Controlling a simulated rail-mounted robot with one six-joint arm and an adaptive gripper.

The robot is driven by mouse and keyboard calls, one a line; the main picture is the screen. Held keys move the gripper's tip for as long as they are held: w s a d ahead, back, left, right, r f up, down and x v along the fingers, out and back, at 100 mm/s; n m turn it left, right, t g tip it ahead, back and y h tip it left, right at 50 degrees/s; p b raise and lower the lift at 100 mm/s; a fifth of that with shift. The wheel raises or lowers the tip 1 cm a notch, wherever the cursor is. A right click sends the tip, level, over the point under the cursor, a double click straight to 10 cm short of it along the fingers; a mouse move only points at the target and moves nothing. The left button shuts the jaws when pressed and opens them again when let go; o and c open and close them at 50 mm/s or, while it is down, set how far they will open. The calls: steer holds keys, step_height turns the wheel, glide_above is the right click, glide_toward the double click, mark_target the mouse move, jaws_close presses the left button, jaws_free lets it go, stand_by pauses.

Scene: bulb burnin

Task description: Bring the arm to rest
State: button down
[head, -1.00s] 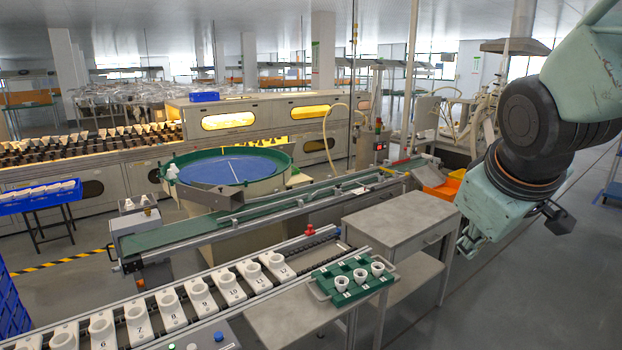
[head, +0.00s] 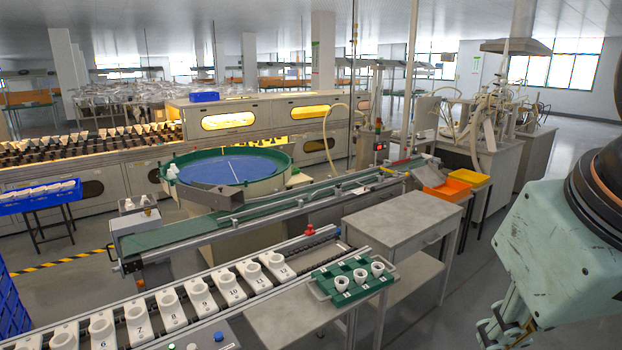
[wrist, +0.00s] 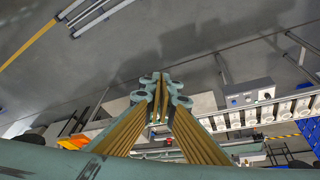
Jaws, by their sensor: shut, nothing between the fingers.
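My gripper (head: 492,336) hangs at the lower right of the head view, pointing down, partly cut off by the frame edge. It is over open floor, to the right of the grey cabinet, and touches nothing that I can see. In the wrist view its fingers (wrist: 162,76) come together at the tips. The gripper is shut and empty.
A grey cabinet (head: 400,215) and a green tray (head: 322,293) with white cups stand to the left of the gripper. A line of numbered white holders (head: 198,300) runs along the front. Orange (head: 447,190) and yellow (head: 470,177) bins sit behind. Grey floor (head: 425,310) is clear nearby.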

steer(key=shift+m, duration=0.4)
steer(key=shift+s+a+f, duration=0.1)
steer(key=shift+s+a, duration=0.15)
steer(key=shift+s, duration=0.5)
steer(key=shift+s+a+f, duration=0.1)
steer(key=shift+s+a, duration=0.2)
steer(key=shift+s, duration=0.4)
steer(key=shift+s+a, duration=0.25)
steer(key=shift+s, duration=0.5)
steer(key=c, duration=3.3)
jaws_free()
steer(key=shift+c, duration=0.2)
